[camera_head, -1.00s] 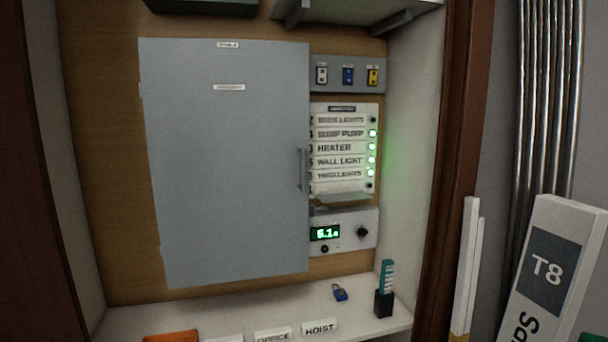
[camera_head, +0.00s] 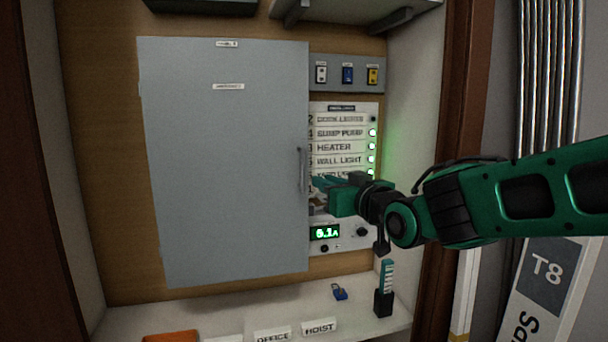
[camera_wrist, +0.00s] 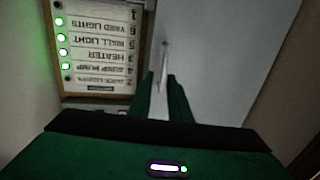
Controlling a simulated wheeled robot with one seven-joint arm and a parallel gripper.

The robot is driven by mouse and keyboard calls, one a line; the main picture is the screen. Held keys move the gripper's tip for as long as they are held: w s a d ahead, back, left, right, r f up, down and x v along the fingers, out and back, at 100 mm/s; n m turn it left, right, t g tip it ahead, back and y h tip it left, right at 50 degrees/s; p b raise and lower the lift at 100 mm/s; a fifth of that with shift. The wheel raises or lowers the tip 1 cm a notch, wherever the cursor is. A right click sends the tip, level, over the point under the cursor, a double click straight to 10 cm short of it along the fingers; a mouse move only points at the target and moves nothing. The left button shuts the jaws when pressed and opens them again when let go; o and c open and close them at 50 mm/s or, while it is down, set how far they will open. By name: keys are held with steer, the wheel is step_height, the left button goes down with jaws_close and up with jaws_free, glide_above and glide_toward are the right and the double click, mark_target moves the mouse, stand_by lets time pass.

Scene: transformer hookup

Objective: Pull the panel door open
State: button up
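The panel door (camera_head: 225,165) is a large flat grey sheet on the wooden back wall, and it looks shut. Its slim vertical handle (camera_head: 302,170) is near the right edge. My gripper (camera_head: 320,184) reaches in from the right, just right of the handle in the head view. In the wrist view the two green fingers (camera_wrist: 164,85) stand apart, with the handle (camera_wrist: 164,58) between and ahead of them in line of sight. I see no clear contact with it. The wrist view also shows the door's grey face (camera_wrist: 215,60).
Right of the door are a labelled panel with green lights (camera_head: 345,133), a switch strip (camera_head: 347,74) and a meter (camera_head: 347,236). A shelf below holds a blue padlock (camera_head: 340,292), a dark holder (camera_head: 383,302) and label blocks (camera_head: 319,327). The cabinet's right wall (camera_head: 408,110) is close to my arm.

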mark_target(303, 188)
steer(key=x, duration=0.7)
steer(key=r+x, duration=0.1)
steer(key=x, duration=0.3)
steer(key=shift+s+a, duration=0.1)
steer(key=shift+a, duration=0.25)
jaws_close()
